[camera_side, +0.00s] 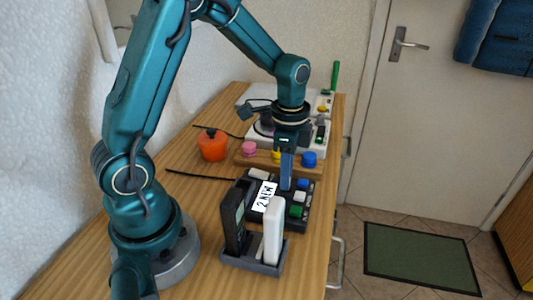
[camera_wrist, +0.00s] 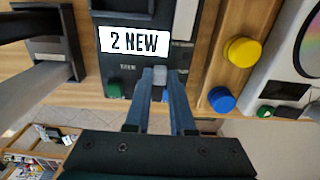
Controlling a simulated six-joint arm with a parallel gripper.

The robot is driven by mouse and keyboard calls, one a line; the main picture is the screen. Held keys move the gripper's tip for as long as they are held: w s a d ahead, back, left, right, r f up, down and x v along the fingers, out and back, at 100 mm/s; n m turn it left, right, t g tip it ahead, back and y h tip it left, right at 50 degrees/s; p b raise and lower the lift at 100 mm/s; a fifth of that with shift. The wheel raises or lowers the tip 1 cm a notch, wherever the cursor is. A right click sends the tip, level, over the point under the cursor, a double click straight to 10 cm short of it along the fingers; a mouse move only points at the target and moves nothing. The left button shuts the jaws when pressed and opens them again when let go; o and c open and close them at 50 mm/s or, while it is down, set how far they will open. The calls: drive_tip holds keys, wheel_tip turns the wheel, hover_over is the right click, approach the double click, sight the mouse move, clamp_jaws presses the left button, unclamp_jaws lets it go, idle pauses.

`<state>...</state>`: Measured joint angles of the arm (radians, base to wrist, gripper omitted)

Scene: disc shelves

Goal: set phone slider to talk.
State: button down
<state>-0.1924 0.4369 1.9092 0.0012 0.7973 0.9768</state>
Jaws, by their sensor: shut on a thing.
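The dark phone unit (camera_side: 281,218) lies on the wooden table with a white "2 NEW" display (camera_side: 265,196), which also shows in the wrist view (camera_wrist: 135,41). Blue, white and green buttons run along its right side in the side view. My gripper (camera_side: 286,186) points down onto the unit. In the wrist view its two blue fingertips (camera_wrist: 160,82) close on a small light-grey slider knob (camera_wrist: 160,74) at the unit's near edge. The slider's markings are too small or hidden to read, so its setting cannot be told.
A cradle (camera_side: 255,264) holds an upright black handset (camera_side: 233,220) and white handset (camera_side: 273,230), close in front of the unit. Behind it, a wooden board carries pink (camera_side: 249,149), yellow and blue (camera_side: 309,159) knobs. An orange pot (camera_side: 212,145) stands at back left.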

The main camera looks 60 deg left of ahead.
drive_tip(key=shift+s+d, duration=0.9)
drive_tip(key=shift+d, duration=0.05)
drive_tip(key=c, duration=0.8)
unclamp_jaws()
drive_tip(key=shift+o, duration=0.2)
drive_tip(key=shift+r, duration=2.6)
